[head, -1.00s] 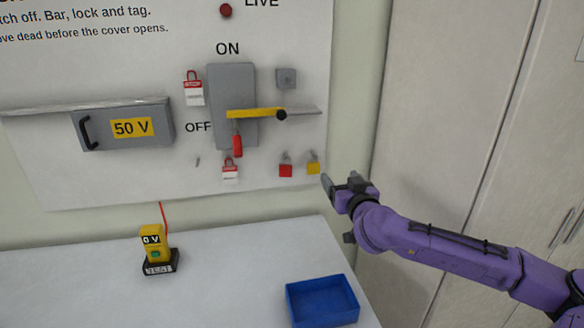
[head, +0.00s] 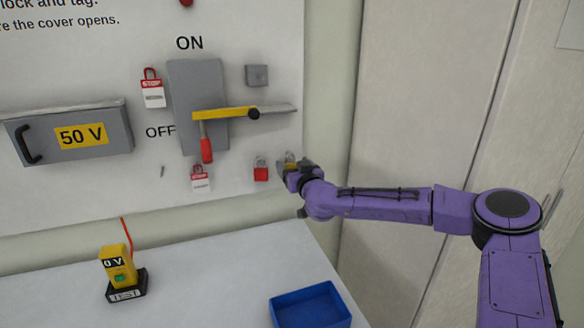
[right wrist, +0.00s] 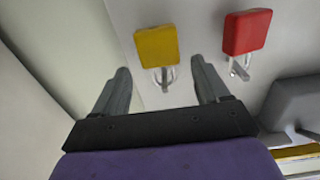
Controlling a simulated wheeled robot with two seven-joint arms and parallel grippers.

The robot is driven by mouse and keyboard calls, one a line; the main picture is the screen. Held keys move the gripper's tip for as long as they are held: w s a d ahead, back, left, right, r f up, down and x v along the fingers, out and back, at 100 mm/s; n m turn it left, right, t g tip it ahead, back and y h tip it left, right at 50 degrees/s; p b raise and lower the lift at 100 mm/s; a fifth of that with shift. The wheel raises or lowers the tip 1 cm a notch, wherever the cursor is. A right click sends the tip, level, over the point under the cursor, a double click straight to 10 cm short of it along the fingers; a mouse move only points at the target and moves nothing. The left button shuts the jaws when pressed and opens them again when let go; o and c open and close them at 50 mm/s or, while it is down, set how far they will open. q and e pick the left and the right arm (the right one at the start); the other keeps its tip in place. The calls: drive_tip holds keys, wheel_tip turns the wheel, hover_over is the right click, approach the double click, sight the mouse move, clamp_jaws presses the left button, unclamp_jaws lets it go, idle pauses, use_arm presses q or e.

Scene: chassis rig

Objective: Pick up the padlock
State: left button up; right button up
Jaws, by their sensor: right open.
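A yellow padlock (right wrist: 157,46) hangs on the panel by its shackle. In the head view my right gripper mostly hides it. A red padlock (head: 261,170) hangs just to its left in the head view and also shows in the right wrist view (right wrist: 247,32). My right gripper (head: 290,174) is at the panel's lower right corner, in front of the yellow padlock. In the right wrist view its fingers (right wrist: 161,66) are apart with nothing held, and the yellow padlock's shackle lies near the gap between the tips. My left gripper is out of view.
A grey switch (head: 185,85) with a yellow bar (head: 225,114) and red handle (head: 206,149) is left of the padlocks. Red-and-white tags (head: 153,95) hang nearby. Below are a blue tray (head: 312,312) and a yellow tester (head: 118,268) on the white table (head: 205,275).

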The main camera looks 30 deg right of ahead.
drive_tip(key=shift+w+a, duration=0.1)
drive_tip(key=shift+w, duration=0.15)
drive_tip(key=shift+c, duration=0.6)
drive_tip(key=c, duration=1.1)
drive_tip(key=shift+r, duration=0.15)
